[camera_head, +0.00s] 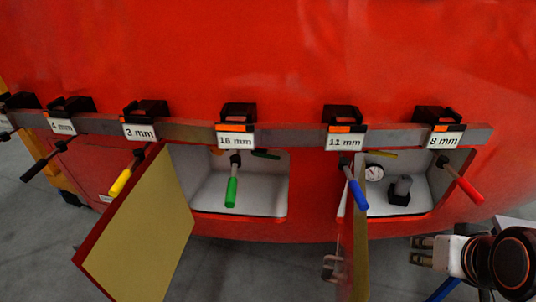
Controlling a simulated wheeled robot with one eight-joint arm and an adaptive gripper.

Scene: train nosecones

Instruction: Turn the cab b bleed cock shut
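Two open compartments sit low in the red nosecone. The right compartment (428,203) holds a round gauge (374,172), a dark knob-like fitting (401,189) and a small yellow bar (382,153) near its top edge. The left compartment (268,205) shows a short green bar (265,154) near its top, partly behind a hanging tool. No label marks the cab b bleed cock, so I cannot tell which part it is or its position. My gripper (418,251) is at the lower right, below the right compartment, pointing left. Its fingers are apart and empty.
A grey rail (283,137) crosses above the compartments, with labelled holders and hanging coloured tools, including green (232,190), blue (359,195) and red (468,189). A yellowish door (145,230) stands open at left; another (354,250) stands edge-on between the right compartment and the left one.

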